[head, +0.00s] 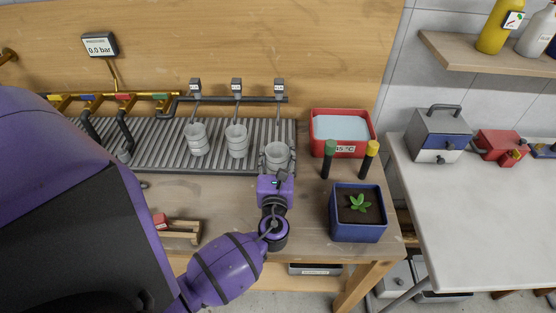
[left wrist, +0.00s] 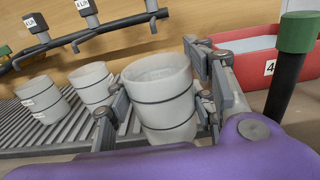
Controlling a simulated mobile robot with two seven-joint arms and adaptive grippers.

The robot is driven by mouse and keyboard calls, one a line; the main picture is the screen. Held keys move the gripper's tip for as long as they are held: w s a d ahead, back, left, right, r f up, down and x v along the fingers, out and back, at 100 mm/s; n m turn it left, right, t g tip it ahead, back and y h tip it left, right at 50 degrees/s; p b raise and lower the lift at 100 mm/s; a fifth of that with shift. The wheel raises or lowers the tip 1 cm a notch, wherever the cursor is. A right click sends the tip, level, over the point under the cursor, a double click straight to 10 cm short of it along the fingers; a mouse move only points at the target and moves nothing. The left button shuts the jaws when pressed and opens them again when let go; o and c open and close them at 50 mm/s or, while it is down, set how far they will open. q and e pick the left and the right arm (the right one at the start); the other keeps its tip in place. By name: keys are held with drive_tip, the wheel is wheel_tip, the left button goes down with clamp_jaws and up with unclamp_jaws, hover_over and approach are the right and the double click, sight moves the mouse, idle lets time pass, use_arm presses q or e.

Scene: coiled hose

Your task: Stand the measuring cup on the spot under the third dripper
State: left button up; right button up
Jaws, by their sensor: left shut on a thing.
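A pale translucent measuring cup with dark rings (head: 278,155) is held in my left gripper (head: 277,168), whose fingers sit on both sides of it. The cup (left wrist: 160,95) also shows close up in the left wrist view, looking empty and roughly upright. It is at the right end of the ribbed grey drip tray (head: 165,155), below the third dripper (head: 279,88). I cannot tell whether its base touches the tray. Two similar cups stand under the first dripper (head: 195,88) and second dripper (head: 236,88). My right gripper is not in view.
A red basin of water (head: 342,112) stands right of the tray. Black posts with a green cap (head: 330,148) and a yellow cap (head: 373,147) stand before it. A blue planter (head: 358,228) is near the front right. Coloured valves (head: 125,97) line the back left.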

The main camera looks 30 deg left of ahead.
sight(277, 149)
use_arm(q)
drive_tip(key=shift+w+a+f, duration=0.25)
drive_tip(key=shift+w+a, duration=0.15)
drive_tip(key=shift+w, duration=0.2)
drive_tip(key=shift+b+x, duration=0.45)
drive_tip(key=shift+x, duration=0.6)
drive_tip(key=shift+f+b+x, duration=0.1)
drive_tip(key=shift+b+x, duration=0.15)
drive_tip(key=shift+x, duration=0.7)
drive_tip(key=shift+f+b+x, duration=0.15)
drive_tip(key=shift+b+x, duration=0.1)
drive_tip(key=shift+x, duration=1.6)
drive_tip(key=shift+f, duration=0.15)
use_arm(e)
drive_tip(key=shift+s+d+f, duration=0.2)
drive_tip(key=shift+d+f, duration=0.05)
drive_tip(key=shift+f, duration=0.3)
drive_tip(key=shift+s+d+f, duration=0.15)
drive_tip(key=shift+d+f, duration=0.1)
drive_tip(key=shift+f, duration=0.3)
use_arm(q)
drive_tip(key=o, duration=1.2)
drive_tip(key=shift+s, duration=0.2)
